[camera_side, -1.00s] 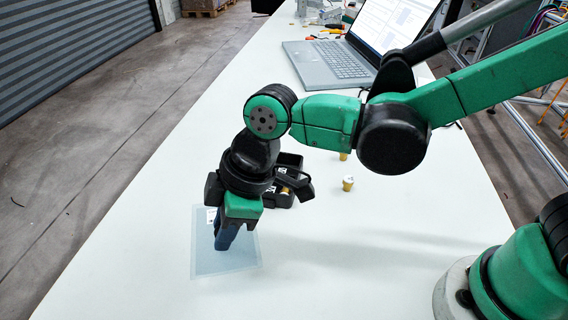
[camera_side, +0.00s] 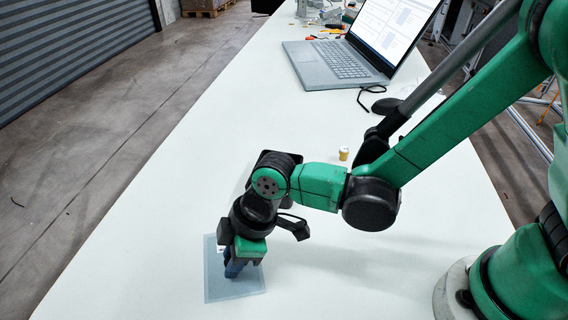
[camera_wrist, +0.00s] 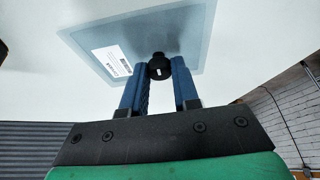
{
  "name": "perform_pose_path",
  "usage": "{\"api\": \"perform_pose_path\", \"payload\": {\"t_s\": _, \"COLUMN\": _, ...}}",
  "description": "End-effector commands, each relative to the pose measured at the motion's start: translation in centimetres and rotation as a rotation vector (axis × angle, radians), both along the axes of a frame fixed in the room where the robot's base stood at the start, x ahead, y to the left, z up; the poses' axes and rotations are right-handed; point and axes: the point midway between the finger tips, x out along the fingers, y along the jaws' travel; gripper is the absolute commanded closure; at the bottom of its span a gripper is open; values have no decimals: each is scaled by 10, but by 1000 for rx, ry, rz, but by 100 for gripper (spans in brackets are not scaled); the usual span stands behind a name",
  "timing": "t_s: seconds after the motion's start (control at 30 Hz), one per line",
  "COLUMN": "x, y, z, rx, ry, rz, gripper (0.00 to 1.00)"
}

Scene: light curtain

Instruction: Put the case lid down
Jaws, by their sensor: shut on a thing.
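The case lid (camera_side: 237,288) is a flat, translucent blue-grey sheet at the near left of the white table in the side view. In the wrist view the lid (camera_wrist: 195,45) shows a white barcode label and a black knob (camera_wrist: 159,66). My gripper (camera_side: 232,271) is above the lid, and its two blue fingers (camera_wrist: 160,75) are shut on the knob. I cannot tell whether the lid touches the table. The black case (camera_side: 294,157) is mostly hidden behind my wrist; only part of its dark edge shows.
A small yellow-and-white piece (camera_side: 343,153) stands on the table (camera_side: 140,230) right of the case. A laptop (camera_side: 340,62), with a black cable beside it, and tools are at the far end. The table left of the lid is clear.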

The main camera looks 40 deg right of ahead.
Motion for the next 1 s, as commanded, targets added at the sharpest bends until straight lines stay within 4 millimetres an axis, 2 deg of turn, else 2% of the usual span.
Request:
{"api": "perform_pose_path", "payload": {"t_s": 0.07, "x": 0, "y": 0, "z": -3, "rx": 0, "ry": 0, "rz": 0, "gripper": 100}}
{"api": "perform_pose_path", "payload": {"t_s": 0.1, "x": 0, "y": 0, "z": -2, "rx": 0, "ry": 0, "rz": 0, "gripper": 63}}
{"api": "perform_pose_path", "payload": {"t_s": 0.17, "x": 0, "y": 0, "z": -2, "rx": 0, "ry": 0, "rz": 0, "gripper": 46}}
{"api": "perform_pose_path", "payload": {"t_s": 0.2, "x": 0, "y": 0, "z": -2, "rx": 0, "ry": 0, "rz": 0, "gripper": 43}}
{"api": "perform_pose_path", "payload": {"t_s": 0.47, "x": 0, "y": 0, "z": -2, "rx": 0, "ry": 0, "rz": 0, "gripper": 43}}
{"api": "perform_pose_path", "payload": {"t_s": 0.63, "x": -1, "y": -2, "z": 6, "rx": 0, "ry": 0, "rz": 0, "gripper": 43}}
{"api": "perform_pose_path", "payload": {"t_s": 1.0, "x": -9, "y": -21, "z": 54, "rx": 0, "ry": 0, "rz": -1, "gripper": 43}}
